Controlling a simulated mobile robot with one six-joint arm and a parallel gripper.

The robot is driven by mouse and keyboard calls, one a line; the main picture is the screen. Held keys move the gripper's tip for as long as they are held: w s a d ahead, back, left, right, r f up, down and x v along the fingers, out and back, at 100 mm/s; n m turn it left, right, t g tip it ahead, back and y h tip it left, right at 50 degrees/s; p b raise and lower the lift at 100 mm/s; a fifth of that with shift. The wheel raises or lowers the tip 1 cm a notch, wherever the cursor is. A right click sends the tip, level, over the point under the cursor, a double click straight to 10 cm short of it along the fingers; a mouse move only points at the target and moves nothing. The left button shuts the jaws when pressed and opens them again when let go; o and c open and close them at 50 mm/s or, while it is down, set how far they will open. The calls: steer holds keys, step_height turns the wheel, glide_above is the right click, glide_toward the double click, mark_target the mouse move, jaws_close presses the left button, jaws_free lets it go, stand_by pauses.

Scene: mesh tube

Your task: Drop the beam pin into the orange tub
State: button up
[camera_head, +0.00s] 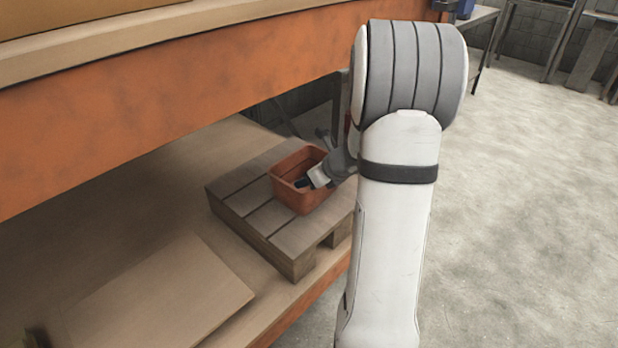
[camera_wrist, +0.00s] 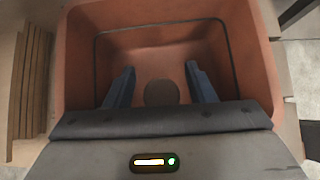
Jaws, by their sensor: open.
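The orange tub (camera_head: 290,196) stands on the small wooden pallet in the head view. In the wrist view the tub (camera_wrist: 160,14) fills most of the picture and its inside is seen from above. My gripper (camera_wrist: 160,72) is open, with its two blue fingers apart over the inside of the tub. In the head view my gripper (camera_head: 303,182) reaches in at the tub's right side. A round, dark brown shape (camera_wrist: 161,93) shows between the fingers, low in the tub. It may be the beam pin seen end on; I cannot tell its height or whether it touches the tub floor.
The pallet (camera_head: 246,200) sits on a wooden lower shelf (camera_head: 130,215) under an orange rack beam (camera_head: 150,90). A flat board (camera_head: 160,300) lies on the shelf in front. My white arm hides part of the pallet's right side. The concrete floor (camera_head: 530,200) at right is clear.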

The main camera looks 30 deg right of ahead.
steer(key=shift+s+f, duration=0.1)
steer(key=shift+r+p, duration=0.3)
steer(key=shift+p, duration=0.2)
steer(key=p+v, duration=0.4)
steer(key=v, duration=0.8)
steer(key=s+a+r+n+g+y, duration=0.15)
steer(key=s+a+n+g, duration=0.35)
steer(key=a+n, duration=1.05)
steer(key=s+a+n+g+h, duration=0.1)
steer(key=s+a+n+h, duration=0.1)
steer(key=s+n, duration=0.4)
steer(key=s+a+r+n+g+h, duration=0.1)
steer(key=s+n, duration=0.4)
steer(key=n, duration=0.5)
steer(key=shift+s+a+r+h, duration=0.35)
steer(key=shift+s+a+h, duration=0.05)
steer(key=shift+a+h, duration=0.4)
steer(key=shift+n, duration=0.25)
